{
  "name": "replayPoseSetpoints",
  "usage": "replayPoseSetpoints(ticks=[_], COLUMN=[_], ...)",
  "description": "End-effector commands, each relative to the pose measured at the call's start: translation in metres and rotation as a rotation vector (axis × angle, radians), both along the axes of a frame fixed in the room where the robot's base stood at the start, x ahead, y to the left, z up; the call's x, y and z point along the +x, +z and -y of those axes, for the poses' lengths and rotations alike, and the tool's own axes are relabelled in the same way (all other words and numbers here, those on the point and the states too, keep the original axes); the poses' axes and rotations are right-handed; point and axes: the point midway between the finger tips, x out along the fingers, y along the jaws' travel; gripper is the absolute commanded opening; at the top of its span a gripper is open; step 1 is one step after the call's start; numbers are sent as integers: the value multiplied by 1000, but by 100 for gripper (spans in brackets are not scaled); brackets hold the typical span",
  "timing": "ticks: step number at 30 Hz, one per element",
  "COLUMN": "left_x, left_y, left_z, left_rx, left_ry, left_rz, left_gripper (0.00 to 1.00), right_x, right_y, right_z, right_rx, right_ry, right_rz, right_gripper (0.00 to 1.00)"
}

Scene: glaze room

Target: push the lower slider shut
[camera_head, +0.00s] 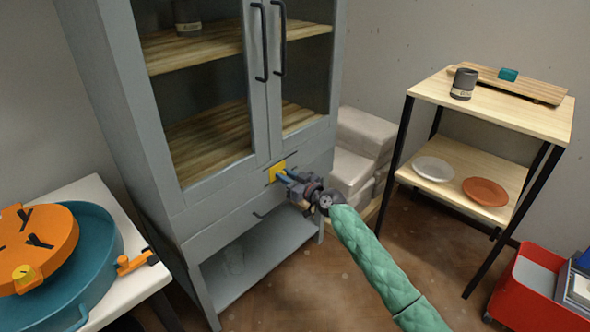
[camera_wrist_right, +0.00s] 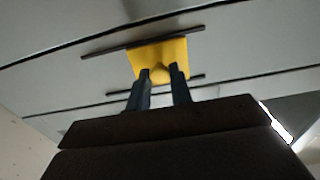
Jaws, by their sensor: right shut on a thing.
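The lower slider is a yellow plate (camera_head: 277,171) with a small knob, set between two dark rails on the front of the grey cabinet (camera_head: 225,215), just below its glass doors. In the right wrist view the slider (camera_wrist_right: 160,55) shows up close, with its knob between my fingertips. My right gripper (camera_head: 285,179) reaches it from the front right and is shut on the knob; it also shows in the right wrist view (camera_wrist_right: 163,80). My left gripper is not in view.
A white table with a teal basin (camera_head: 98,235) and orange disc (camera_head: 40,240) stands left. Pale stacked blocks (camera_head: 362,140) sit beside the cabinet. A shelf (camera_head: 500,119) at right holds a dark jar (camera_head: 463,84) and plates. A red bin (camera_head: 525,305) is lower right.

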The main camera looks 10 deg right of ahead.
Motion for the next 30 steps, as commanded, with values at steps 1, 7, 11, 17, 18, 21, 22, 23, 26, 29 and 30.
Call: replayPoseSetpoints(ticks=[1,7,11,17,18,21,22,23,26,29,30], left_x=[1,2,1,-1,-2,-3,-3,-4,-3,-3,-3], left_y=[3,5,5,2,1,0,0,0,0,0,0], left_z=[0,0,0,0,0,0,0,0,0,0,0], left_rx=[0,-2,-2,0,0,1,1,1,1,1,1], left_ry=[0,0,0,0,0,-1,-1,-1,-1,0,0], left_rz=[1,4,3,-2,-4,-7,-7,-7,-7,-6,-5], left_gripper=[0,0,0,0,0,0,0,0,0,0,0], right_x=[-4,-7,-8,-7,-7,-7,-7,-7,-10,-18,-22], right_y=[1,-1,-1,-1,-1,0,0,0,-1,-1,-2], right_z=[-5,-9,-10,-9,-9,-9,-9,-8,-6,1,4], right_rx=[1,-1,0,0,1,0,0,0,-1,-1,-1], right_ry=[1,1,3,2,2,1,1,1,0,0,0], right_rz=[-1,-1,-1,-1,-1,0,0,0,1,0,-2], right_gripper=[0,0,0,42,42,42,42,42,42,42,42])
